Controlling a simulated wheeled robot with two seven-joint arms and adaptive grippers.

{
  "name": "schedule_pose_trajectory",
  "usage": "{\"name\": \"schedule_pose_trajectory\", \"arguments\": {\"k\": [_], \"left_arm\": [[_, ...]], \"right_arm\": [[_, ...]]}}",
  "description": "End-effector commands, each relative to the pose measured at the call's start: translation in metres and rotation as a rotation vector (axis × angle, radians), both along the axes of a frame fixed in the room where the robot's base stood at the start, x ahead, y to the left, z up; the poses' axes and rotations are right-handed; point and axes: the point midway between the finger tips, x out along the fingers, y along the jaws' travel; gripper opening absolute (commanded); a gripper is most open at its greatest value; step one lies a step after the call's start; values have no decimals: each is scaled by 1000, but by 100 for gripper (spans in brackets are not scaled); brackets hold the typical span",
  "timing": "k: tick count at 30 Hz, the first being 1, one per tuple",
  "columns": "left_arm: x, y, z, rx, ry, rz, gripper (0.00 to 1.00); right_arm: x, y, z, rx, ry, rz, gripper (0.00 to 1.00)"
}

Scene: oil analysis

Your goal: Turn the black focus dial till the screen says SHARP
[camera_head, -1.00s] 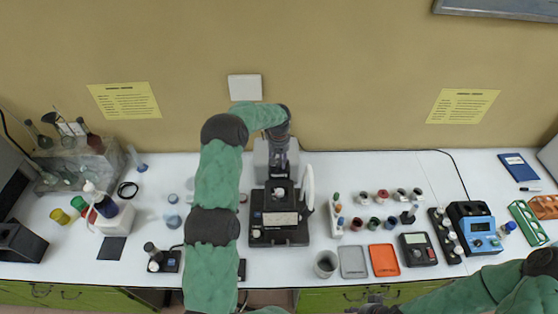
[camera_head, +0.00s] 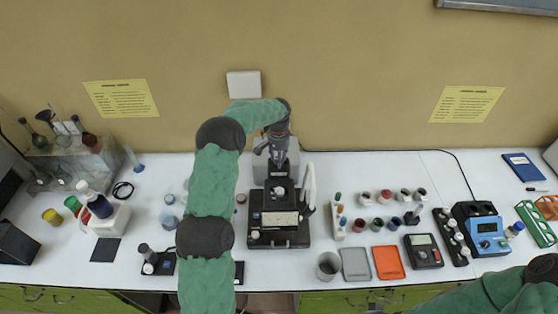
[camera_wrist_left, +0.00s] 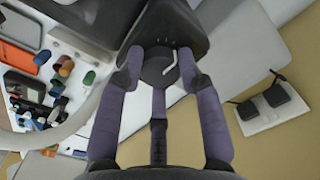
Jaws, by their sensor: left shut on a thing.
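The black focus dial (camera_wrist_left: 155,68), with a pale pointer mark, sits on a dark housing in the left wrist view. My left gripper (camera_wrist_left: 160,82) is shut on it, its fingers around the rim. In the head view my left gripper (camera_head: 278,158) reaches down from above onto the upper back of the microscope (camera_head: 278,237), hiding the dial. The microscope has a black base with a small pale panel (camera_head: 280,219) whose text is too small to read. I cannot make out the word SHARP anywhere. My right forearm shows at lower right; its gripper is out of frame.
A curved white piece (camera_head: 308,185) stands close to the microscope's right. Right of it are a vial rack (camera_head: 338,220), several small jars, a grey tray (camera_head: 355,264) and an orange tray (camera_head: 388,262). The wall is close behind.

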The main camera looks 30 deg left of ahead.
Motion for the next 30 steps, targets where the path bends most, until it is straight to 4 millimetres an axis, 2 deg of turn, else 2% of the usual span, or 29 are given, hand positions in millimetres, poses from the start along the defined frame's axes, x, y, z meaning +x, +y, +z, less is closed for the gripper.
{"name": "schedule_pose_trajectory", "arguments": {"k": [1, 12, 26, 27, 29, 30], "left_arm": [[-6, -4, -10, -7, 24, -32, 4], [-7, -3, -10, -8, 26, -159, 4], [-7, -3, -10, -8, 27, -171, 4], [-7, -3, -10, -8, 27, -171, 42], [-7, -2, -10, -7, 26, -171, 59], [-7, -2, -9, -7, 24, -171, 60]], "right_arm": [[0, 0, -3, 0, 0, 0, 40], [0, 0, -7, 0, 0, 0, 40], [0, 0, -8, 0, 0, 0, 40], [0, 0, -8, 0, 0, 0, 40], [0, 0, -8, 0, 0, 0, 40], [0, 0, -8, 0, 0, 0, 40]]}}
